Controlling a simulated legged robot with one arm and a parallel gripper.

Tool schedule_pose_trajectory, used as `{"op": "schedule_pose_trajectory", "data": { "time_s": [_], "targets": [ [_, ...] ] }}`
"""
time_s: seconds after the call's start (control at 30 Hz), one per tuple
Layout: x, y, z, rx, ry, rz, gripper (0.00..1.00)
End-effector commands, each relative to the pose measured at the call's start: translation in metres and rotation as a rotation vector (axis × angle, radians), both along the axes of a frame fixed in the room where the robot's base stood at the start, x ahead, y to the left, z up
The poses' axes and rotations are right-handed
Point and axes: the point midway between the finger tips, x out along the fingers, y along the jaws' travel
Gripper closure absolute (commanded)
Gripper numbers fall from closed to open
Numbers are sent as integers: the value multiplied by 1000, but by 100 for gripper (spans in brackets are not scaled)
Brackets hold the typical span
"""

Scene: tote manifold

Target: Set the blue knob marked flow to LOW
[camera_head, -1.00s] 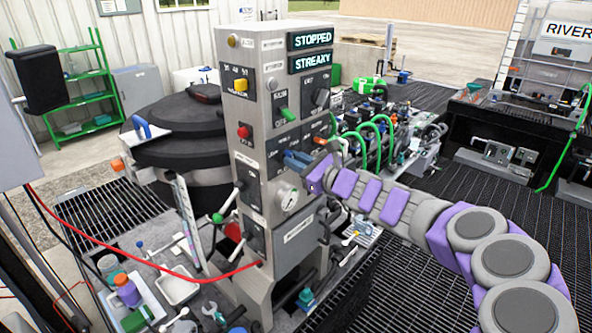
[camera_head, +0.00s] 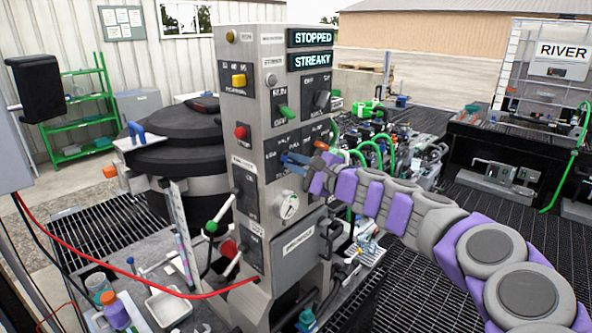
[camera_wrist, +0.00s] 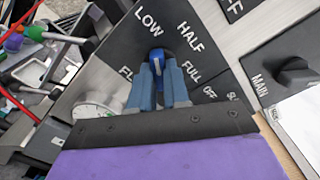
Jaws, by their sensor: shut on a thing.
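The blue flow knob (camera_wrist: 157,58) is on a dark plate in the wrist view, with LOW printed above it, HALF above right and FULL to its right. My gripper (camera_wrist: 159,80) has its blue-grey fingers on both sides of the knob and is shut on it. The fingers hide much of the knob, so I cannot tell exactly which label it points to. In the head view my gripper (camera_head: 292,160) reaches the front panel of the grey control column (camera_head: 256,55) from the right; the knob is too small to make out there.
Displays at the column's top read STOPPED (camera_head: 310,37) and STREAKY (camera_head: 311,60). A dark MAIN knob (camera_wrist: 295,74) is to the right in the wrist view. A white gauge (camera_head: 288,205) is below my gripper. Green hoses (camera_head: 375,155) stand behind my arm.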

Motion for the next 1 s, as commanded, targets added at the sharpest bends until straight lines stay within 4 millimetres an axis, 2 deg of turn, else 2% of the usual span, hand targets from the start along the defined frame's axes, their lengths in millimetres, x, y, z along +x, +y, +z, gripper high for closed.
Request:
{"op": "schedule_pose_trajectory", "data": {
  "time_s": [0.03, 0.57, 0.6, 0.7, 0.87, 1.0],
  "targets": [
    [-1, 2, -6, -12, -3, 6, 100],
    [-1, 3, -5, -29, -23, 7, 100],
    [-1, 3, -5, -29, -24, 7, 83],
    [-1, 3, -5, -28, -24, 7, 73],
    [-1, 2, -3, -25, -26, 5, 58],
    [-2, 2, -1, -24, -27, 4, 58]
  ]
}}
